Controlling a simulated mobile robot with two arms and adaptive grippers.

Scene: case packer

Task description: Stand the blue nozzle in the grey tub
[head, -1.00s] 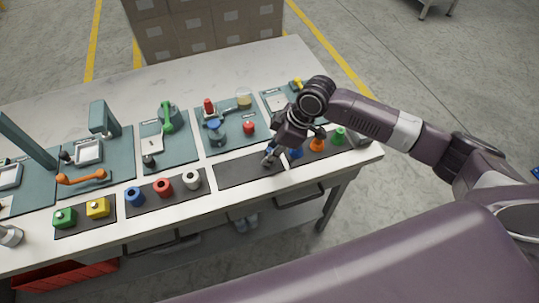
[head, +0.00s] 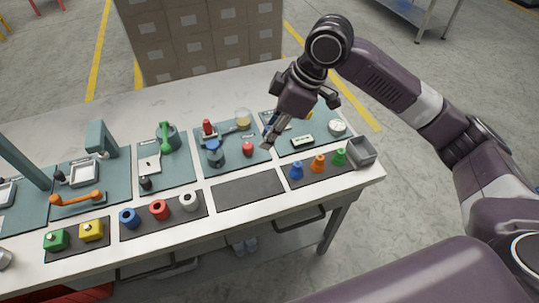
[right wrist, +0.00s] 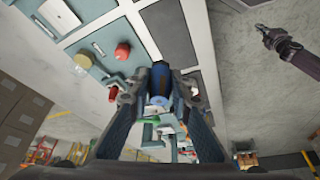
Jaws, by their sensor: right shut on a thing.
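The blue nozzle (head: 296,169) stands on a dark mat, left of an orange and a green nozzle. The grey tub (head: 361,151) is at the table's right end, beside the green nozzle, and looks empty. My right gripper (head: 269,136) is raised over the table, up and left of the blue nozzle and apart from it. In the right wrist view it is shut on a dark blue round piece (right wrist: 159,86), whose full shape the fingers hide. My left gripper (right wrist: 266,36) seems to show at the upper right there, its jaws too small to judge.
The orange nozzle (head: 318,163) and green nozzle (head: 339,157) stand close between the blue nozzle and the tub. An empty dark mat (head: 248,190) lies to the left. Teal boards with several fixtures, including a red knob (head: 248,148), fill the row behind.

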